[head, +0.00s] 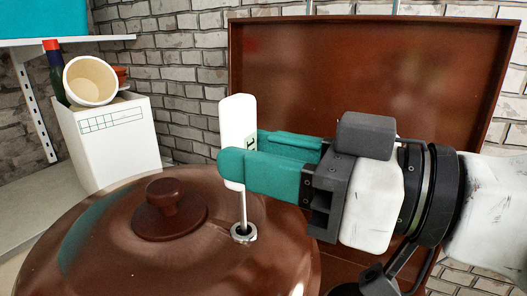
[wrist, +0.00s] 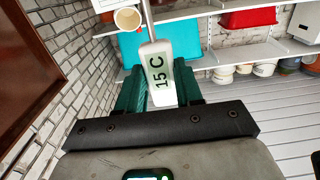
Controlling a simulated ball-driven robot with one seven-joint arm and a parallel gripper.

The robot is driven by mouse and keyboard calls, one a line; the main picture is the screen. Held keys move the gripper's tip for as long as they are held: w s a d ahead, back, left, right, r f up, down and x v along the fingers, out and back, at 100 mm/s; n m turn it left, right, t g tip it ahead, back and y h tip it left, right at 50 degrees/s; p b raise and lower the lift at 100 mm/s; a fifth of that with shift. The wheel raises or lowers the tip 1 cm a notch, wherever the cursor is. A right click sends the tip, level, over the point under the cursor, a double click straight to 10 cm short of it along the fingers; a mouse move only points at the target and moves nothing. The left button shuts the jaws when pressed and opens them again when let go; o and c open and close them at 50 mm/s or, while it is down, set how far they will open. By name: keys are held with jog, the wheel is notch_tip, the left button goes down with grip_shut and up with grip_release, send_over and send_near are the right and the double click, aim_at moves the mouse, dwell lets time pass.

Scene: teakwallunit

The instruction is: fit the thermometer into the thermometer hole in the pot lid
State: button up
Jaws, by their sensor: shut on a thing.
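The thermometer (head: 238,125) has a white body and a thin metal stem. My gripper (head: 240,165) is shut on the white body, with its teal fingers on either side. The thermometer stands about upright, and its stem reaches down to the metal-ringed hole (head: 243,233) in the brown pot lid (head: 105,245). The stem's lower end meets the ring; how deep it sits inside cannot be seen. In the wrist view the thermometer (wrist: 158,75) shows "15 C" between the fingers; the stem's far end is out of frame there.
A round brown knob (head: 168,205) stands on the lid, left of the hole. A brown panel (head: 370,70) rises behind my gripper. A white box (head: 108,140) with a cream cup (head: 91,80) is at the left. Shelves (wrist: 250,50) show in the wrist view.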

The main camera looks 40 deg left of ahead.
jog(key=shift+f+b, duration=2.15)
jog(key=shift+f, duration=0.7)
jog(key=o, duration=1.2)
jog(key=shift+c, duration=0.2)
jog(key=shift+d, duration=0.1)
jog(key=b+v, duration=0.1)
jog(key=v, duration=0.9)
jog(key=shift+w+d+b, duration=0.2)
jog(key=shift+d+b, duration=0.1)
jog(key=shift+b, duration=0.05)
